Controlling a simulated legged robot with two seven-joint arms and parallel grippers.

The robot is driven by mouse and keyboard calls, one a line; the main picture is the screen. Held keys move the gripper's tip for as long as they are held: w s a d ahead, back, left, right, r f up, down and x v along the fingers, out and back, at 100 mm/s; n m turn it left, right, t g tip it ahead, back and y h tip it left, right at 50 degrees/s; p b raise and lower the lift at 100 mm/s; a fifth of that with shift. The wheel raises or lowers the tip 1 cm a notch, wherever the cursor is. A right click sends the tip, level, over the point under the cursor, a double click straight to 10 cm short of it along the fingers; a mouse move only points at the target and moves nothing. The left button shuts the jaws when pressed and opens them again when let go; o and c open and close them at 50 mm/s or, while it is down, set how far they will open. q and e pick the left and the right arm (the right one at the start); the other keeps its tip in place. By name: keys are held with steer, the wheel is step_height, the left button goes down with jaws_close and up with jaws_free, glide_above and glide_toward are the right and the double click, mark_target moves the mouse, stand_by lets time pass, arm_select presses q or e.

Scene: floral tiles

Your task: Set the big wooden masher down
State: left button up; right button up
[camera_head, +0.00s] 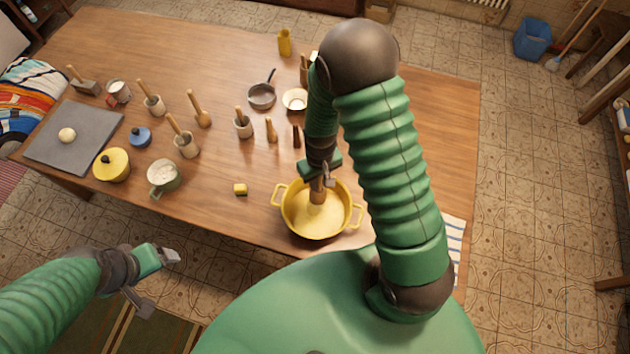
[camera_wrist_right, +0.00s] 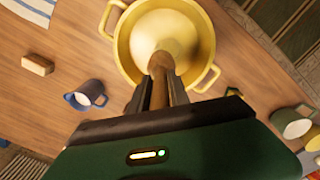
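The big wooden masher (camera_head: 317,194) is upright in my right gripper (camera_head: 322,178), its lower end inside the yellow two-handled pot (camera_head: 289,222) near the table's front edge. In the right wrist view the masher's handle (camera_wrist_right: 161,66) stands between the fingers of the gripper (camera_wrist_right: 162,88), which are shut on it. Its head is down in the pale yellow contents of the pot (camera_wrist_right: 121,52), so its lower end is hard to make out. My left gripper (camera_head: 155,275) is open and empty, in front of the table over the floor.
The wooden table (camera_head: 225,200) has bare room left of the pot around a small yellow block (camera_head: 240,189). Behind stand a pan (camera_head: 262,95), a white bowl (camera_head: 295,99) and several smaller wooden mashers and mortars. A yellow lidded pot (camera_head: 111,165) and a grey board (camera_head: 60,140) are at left.

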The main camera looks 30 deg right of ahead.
steer(key=o, duration=0.3)
steer(key=shift+d+f, duration=0.1)
steer(key=shift+d, duration=0.45)
steer(key=shift+a, duration=0.45)
steer(key=r, duration=0.2)
steer(key=a+r, duration=0.1)
steer(key=r, duration=0.1)
steer(key=shift+w+r, duration=0.1)
steer(key=r, duration=0.3)
steer(key=d+r, duration=0.1)
steer(key=r, duration=0.4)
steer(key=shift+s+d+r+b, duration=0.2)
steer(key=shift+r+b, duration=0.15)
steer(key=s+a+r+t, duration=0.2)
steer(key=s+a+t, duration=0.1)
steer(key=s+a, duration=0.15)
arm_select(q)
steer(key=s+b+x, duration=0.1)
steer(key=b+x, duration=0.5)
steer(key=shift+s+f, duration=0.25)
steer(key=shift+f, duration=0.15)
arm_select(e)
steer(key=shift+n, duration=0.4)
steer(key=shift+a+f, duration=0.25)
steer(key=shift+f, duration=1.2)
steer(key=shift+a+f, duration=0.2)
steer(key=shift+f, duration=1.2)
